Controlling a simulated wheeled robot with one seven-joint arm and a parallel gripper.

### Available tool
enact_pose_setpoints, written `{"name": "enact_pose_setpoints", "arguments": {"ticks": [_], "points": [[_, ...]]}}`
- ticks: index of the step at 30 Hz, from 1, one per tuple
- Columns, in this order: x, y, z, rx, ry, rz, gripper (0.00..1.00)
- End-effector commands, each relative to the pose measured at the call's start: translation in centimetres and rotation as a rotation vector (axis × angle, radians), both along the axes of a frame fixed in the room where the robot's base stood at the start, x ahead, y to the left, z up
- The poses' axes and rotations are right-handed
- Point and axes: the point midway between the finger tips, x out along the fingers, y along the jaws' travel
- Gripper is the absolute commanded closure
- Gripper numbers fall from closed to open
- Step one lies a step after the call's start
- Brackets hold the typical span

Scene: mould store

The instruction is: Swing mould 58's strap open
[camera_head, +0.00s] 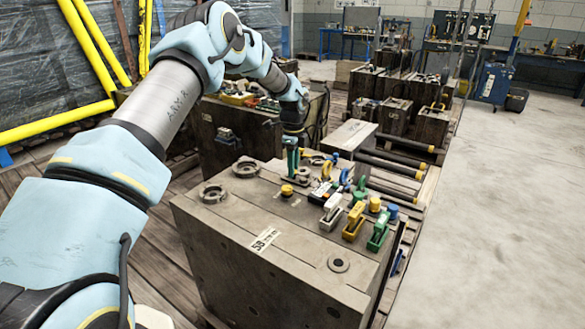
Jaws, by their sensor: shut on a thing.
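Mould 58 (230,251) is the big grey-brown block in front of me, with a white label reading 58 on its near face edge. My gripper (291,172) points down onto the far part of its top. Its green fingers are shut on a small part there, beside a grey metal piece (303,179). The held part is mostly hidden by the fingers, and I cannot make out whether it is the strap. A yellow knob (287,190) stands just in front of the fingers.
Coloured clamps and knobs, such as a yellow clamp (354,222) and a green clamp (379,234), crowd the top's right side. Round rings (213,193) sit at its left. Black bars (400,165) lie behind. More moulds (433,126) stand farther back. The floor (500,220) at right is clear.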

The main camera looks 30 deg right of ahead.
Motion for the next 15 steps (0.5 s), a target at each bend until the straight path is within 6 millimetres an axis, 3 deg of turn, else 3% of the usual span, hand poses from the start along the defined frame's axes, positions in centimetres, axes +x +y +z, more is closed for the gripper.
{"name": "enact_pose_setpoints", "arguments": {"ticks": [15], "points": [[0.06,-0.36,0.09,-0.004,0.000,-0.061,1.00]]}}
